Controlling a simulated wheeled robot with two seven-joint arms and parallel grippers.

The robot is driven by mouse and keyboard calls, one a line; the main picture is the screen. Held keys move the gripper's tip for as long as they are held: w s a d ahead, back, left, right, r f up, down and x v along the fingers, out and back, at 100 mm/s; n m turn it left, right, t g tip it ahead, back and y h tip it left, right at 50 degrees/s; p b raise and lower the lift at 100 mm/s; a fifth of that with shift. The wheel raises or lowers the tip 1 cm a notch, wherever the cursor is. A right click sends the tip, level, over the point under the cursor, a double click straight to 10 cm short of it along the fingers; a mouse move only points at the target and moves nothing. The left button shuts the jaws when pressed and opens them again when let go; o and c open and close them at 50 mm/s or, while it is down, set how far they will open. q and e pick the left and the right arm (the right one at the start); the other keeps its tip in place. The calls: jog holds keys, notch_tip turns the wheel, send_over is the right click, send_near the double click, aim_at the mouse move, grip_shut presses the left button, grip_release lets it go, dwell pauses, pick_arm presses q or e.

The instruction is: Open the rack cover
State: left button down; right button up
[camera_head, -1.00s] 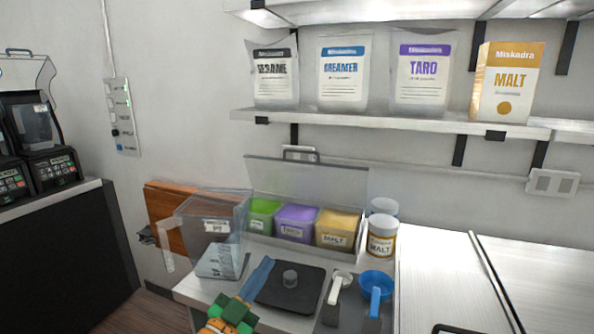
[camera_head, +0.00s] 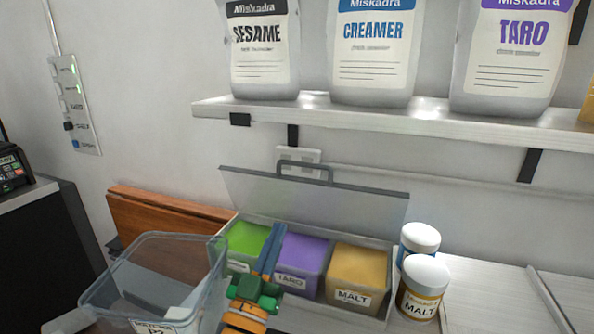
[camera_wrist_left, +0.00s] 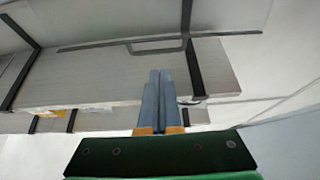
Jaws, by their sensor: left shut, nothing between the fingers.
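The rack cover (camera_head: 330,205) is a clear panel with a dark top edge and a grey handle (camera_head: 305,170). In the head view it stands raised behind the rack (camera_head: 345,314), and the green, purple and yellow bins below show uncovered. My left gripper (camera_head: 274,230) is shut and empty, its fingers pointing up over the gap between the green and purple bins, in front of the cover. In the left wrist view the shut fingers (camera_wrist_left: 160,75) point towards the handle (camera_wrist_left: 160,48), with no clear contact. My right gripper is out of view.
A clear open bin (camera_head: 150,275) stands left of the rack. Two white-lidded jars, the front one labelled malt (camera_head: 424,290), stand close to its right. A shelf (camera_head: 390,122) with powder bags (camera_head: 370,60) hangs above. The counter at far right is bare.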

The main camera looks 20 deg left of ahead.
pick_arm(q)
jog(key=b, duration=0.1)
send_near(298, 178)
jog(key=w+r, duration=0.2)
jog(key=w+d+r, duration=0.1)
jog(key=w+r, duration=0.2)
jog(key=shift+d+r, duration=0.15)
jog(key=shift+r, duration=0.05)
jog(key=shift+w+r, duration=0.25)
jog(key=shift+r, duration=0.1)
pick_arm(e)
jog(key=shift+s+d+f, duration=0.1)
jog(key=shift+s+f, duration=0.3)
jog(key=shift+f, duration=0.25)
